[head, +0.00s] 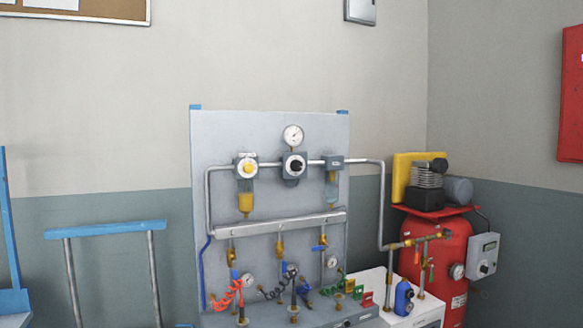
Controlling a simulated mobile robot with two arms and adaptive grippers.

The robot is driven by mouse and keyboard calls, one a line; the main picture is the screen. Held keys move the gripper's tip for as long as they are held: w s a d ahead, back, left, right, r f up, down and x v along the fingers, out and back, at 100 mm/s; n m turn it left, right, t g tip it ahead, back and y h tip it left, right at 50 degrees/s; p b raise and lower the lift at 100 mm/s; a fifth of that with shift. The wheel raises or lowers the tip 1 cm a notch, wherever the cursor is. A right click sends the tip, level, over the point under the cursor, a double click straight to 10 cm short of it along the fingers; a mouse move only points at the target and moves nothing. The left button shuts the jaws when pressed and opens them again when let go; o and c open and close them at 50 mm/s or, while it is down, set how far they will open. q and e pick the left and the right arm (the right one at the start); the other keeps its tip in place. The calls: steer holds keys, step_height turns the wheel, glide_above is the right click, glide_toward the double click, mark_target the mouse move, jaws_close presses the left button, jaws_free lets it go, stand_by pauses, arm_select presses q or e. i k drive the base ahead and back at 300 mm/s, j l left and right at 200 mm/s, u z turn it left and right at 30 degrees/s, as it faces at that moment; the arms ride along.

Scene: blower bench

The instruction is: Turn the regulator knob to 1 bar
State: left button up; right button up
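The regulator knob (296,165) is a small black knob on the front of the regulator body, at the middle of the pipe on the upright grey panel (218,135). A round white pressure gauge (293,135) sits right above it. The gauge's needle and scale are too small to read. A white and yellow round part (248,168) is on the unit to the left, with a yellow bowl below. Neither of my grippers shows in the head view, and nothing touches the knob.
A red tank (438,255) with a compressor on top stands to the right. Coiled hoses (228,296), valves and fittings crowd the panel's lower part. A blue bottle (403,297) stands on a white cabinet. A blue-topped rail (105,229) is at left. The space before the knob looks clear.

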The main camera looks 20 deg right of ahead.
mark_target(296, 165)
steer(key=i+j+z, duration=0.15)
steer(key=i, duration=0.5)
steer(key=i+j+z, duration=0.1)
steer(key=i, duration=0.55)
